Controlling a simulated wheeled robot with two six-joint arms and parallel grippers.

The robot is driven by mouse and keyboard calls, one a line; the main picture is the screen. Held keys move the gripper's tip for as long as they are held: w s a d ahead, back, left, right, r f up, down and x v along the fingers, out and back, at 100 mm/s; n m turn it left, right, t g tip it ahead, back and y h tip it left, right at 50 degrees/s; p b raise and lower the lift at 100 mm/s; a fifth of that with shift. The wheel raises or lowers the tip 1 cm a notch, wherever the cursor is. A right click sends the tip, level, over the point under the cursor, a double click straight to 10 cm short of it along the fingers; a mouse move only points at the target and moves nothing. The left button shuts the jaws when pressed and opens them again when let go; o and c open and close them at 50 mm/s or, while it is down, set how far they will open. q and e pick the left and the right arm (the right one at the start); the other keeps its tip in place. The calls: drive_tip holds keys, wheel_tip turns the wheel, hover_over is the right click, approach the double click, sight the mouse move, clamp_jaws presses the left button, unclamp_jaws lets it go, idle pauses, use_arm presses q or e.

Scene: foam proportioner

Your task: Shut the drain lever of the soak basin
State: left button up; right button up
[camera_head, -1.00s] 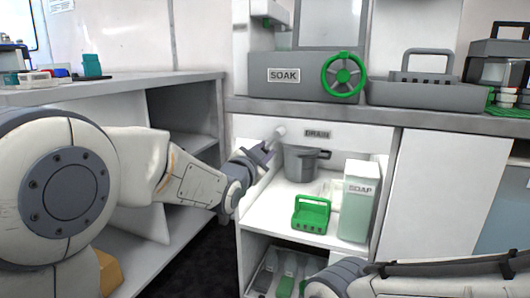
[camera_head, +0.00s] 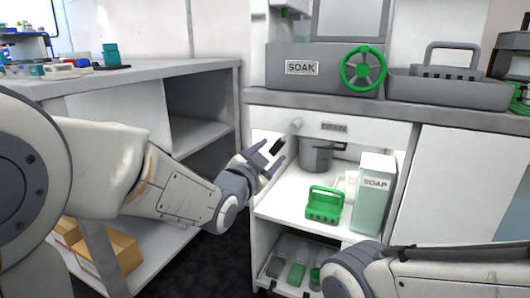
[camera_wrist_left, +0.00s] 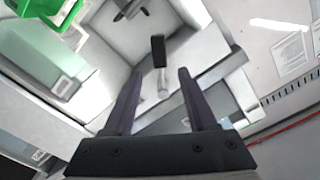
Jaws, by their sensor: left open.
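The soak basin (camera_head: 300,84) is a grey box on the counter, marked SOAK, with a green handwheel (camera_head: 363,69). Below it, a small DRAIN label (camera_head: 334,127) sits on the white panel. Left of the label is the drain lever (camera_head: 295,125), with a pale round stem. In the left wrist view the lever's black grip (camera_wrist_left: 158,50) and grey stem show between and just past the fingertips. My left gripper (camera_head: 269,156) is open, its dark fingers apart on either side of the lever, with no clear contact. My right gripper is out of view; only part of that arm shows.
A grey pot (camera_head: 316,157), a green caddy (camera_head: 324,205) and a SOAP container (camera_head: 374,193) stand on the open shelf right of my left gripper. A side bench (camera_head: 130,82) stands at left.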

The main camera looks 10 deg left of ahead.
use_arm(q)
drive_tip(key=shift+v, duration=1.55)
